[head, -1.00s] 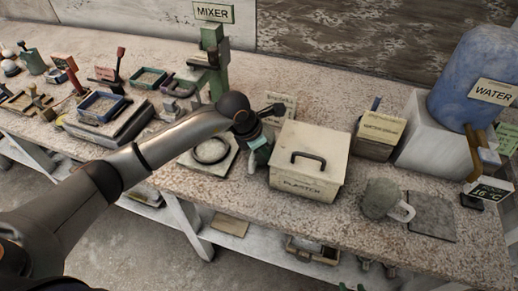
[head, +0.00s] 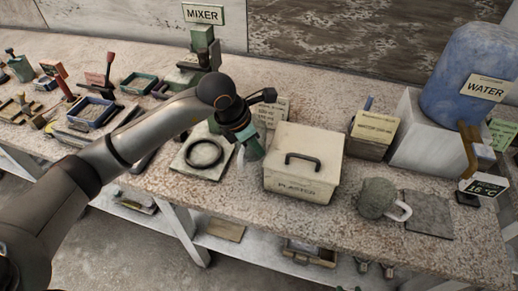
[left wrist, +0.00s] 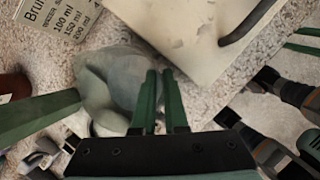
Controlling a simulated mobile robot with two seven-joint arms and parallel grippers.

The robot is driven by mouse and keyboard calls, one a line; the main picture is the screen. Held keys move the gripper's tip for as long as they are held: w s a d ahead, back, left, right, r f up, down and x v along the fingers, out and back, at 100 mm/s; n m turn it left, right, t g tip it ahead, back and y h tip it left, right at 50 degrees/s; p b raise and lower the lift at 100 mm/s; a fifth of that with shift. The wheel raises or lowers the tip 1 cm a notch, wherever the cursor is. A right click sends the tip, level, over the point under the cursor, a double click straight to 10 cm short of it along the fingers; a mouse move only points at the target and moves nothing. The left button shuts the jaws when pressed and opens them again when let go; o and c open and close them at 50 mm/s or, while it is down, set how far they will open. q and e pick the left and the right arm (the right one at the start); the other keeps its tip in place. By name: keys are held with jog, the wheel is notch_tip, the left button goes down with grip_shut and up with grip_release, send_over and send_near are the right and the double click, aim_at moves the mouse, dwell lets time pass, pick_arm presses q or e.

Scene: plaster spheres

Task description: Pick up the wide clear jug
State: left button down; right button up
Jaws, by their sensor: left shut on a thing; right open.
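The wide clear jug (left wrist: 115,78) is pale, greyish and see-through, and fills the upper left middle of the left wrist view. In that view my left gripper's two green fingers (left wrist: 160,105) are close together at the jug's side, shut on it. The part they grip is mostly hidden. In the head view my left gripper (head: 248,146) is just left of the plaster box, and the jug is hard to make out there. I cannot tell whether the jug touches the bench.
The cream plaster box (head: 303,165) stands close on the right. A round plate with a dark ring (head: 203,155) lies on the left, and a printed card (head: 275,110) stands behind. A grey mug (head: 378,198) and blue water container (head: 465,80) are further right.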

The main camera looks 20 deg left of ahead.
pick_arm(q)
jog(key=s+r+b, duration=0.2)
jog(key=s+r, duration=0.5)
jog(key=s, duration=0.5)
jog(key=a+f+m+g+y+p, duration=0.1)
jog(key=a+m+g, duration=0.2)
jog(key=m, duration=1)
jog(key=a+f+m+g+y+p, duration=0.1)
jog(key=a+m+g, duration=0.2)
jog(key=m, duration=1)
jog(key=shift+s+a+f+g, duration=0.2)
jog(key=shift+f+g, duration=0.1)
jog(key=shift+g, duration=0.8)
